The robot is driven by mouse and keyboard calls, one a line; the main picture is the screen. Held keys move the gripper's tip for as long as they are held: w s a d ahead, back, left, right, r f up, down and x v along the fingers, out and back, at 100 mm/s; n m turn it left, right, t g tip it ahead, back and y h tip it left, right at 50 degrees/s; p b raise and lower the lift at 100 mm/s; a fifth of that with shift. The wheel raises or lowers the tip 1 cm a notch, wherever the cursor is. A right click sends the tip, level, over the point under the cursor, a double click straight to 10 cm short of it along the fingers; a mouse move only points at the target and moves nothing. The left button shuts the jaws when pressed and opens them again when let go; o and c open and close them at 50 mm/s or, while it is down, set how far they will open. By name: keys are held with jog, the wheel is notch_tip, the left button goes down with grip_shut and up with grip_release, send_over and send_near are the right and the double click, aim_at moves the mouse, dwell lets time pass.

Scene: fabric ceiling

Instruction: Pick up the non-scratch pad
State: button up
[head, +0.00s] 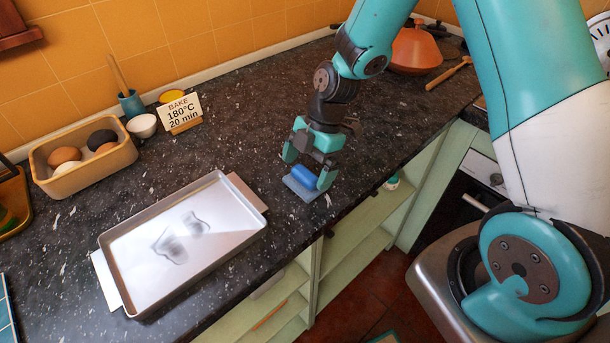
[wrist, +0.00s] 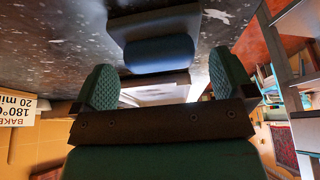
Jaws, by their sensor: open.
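The non-scratch pad (head: 300,189) is a flat grey-blue block with a raised blue grip on top. It lies on the dark speckled counter near the front edge, right of the baking tray. In the wrist view the pad (wrist: 157,54) is at the top centre, its blue grip facing the jaws. My gripper (head: 307,172) is right at the pad in the head view, its teal fingers on either side of the blue grip. In the wrist view my gripper (wrist: 162,84) is open, with nothing between the fingers. I cannot tell whether a finger touches the pad.
A metal baking tray (head: 222,258) lies to the left of the pad. A terracotta tagine (head: 413,52) is at the back right. The counter drops off in front.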

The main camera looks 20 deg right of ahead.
aim_at(305, 172)
jog(key=shift+x, duration=0.9)
jog(key=c, duration=0.7)
jog(key=shift+r, duration=0.1)
notch_tip(305, 172, up, 20)
jog(key=shift+f+b, duration=0.1)
jog(key=shift+b, duration=0.6)
jog(key=shift+o, duration=0.8)
